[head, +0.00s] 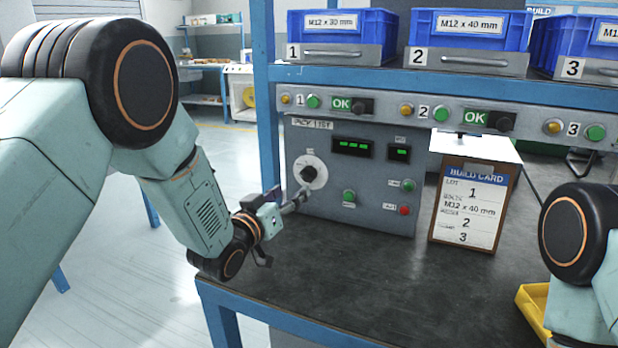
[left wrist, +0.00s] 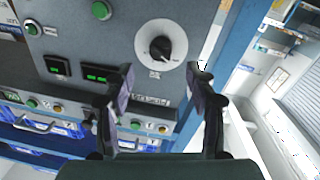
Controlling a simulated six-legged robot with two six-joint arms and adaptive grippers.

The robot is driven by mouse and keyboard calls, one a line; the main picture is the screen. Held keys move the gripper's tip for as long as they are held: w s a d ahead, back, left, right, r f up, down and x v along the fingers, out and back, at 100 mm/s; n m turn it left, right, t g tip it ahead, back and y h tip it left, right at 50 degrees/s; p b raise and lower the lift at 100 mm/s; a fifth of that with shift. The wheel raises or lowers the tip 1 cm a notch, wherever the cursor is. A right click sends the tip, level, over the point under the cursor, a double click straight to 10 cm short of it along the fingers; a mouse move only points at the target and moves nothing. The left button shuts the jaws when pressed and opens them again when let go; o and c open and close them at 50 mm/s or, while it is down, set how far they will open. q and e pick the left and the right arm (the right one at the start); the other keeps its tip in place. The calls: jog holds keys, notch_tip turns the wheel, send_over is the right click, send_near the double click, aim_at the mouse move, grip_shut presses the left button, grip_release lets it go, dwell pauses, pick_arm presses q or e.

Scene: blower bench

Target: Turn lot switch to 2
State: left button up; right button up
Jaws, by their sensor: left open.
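The lot switch is a black rotary knob (head: 309,174) on a round white dial at the left of the grey pick-list panel (head: 377,212). In the left wrist view the knob (left wrist: 161,48) sits on its dial above and between my fingertips, and the panel looks upside down. The dial's marks are too small to read. My left gripper (head: 290,202) is open and empty just in front of the panel, close to the dial's lower edge. It also shows open in the left wrist view (left wrist: 163,75). I see no contact with the knob. My right gripper is out of view.
Green displays (head: 352,147), green buttons and a red button (head: 404,210) are on the panel. A build card (head: 467,207) stands to its right. Blue bins (head: 342,30) sit on the shelf above. A yellow tray (head: 533,306) lies at the right. The bench front is clear.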

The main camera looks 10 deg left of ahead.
aim_at(304, 178)
pick_arm(q)
jog(key=b+x, duration=0.1)
jog(key=x, duration=0.4)
jog(key=shift+w+d+b, duration=0.1)
jog(key=shift+w+b, duration=0.25)
jog(key=shift+w, duration=0.05)
jog(key=shift+w+d+r, duration=0.1)
jog(key=shift+w+r, duration=0.05)
jog(key=shift+w, duration=0.4)
jog(key=shift+w+d, duration=0.15)
jog(key=shift+w, duration=0.05)
jog(key=shift+c, duration=0.3)
jog(key=shift+s, duration=0.1)
jog(key=c, duration=1.1)
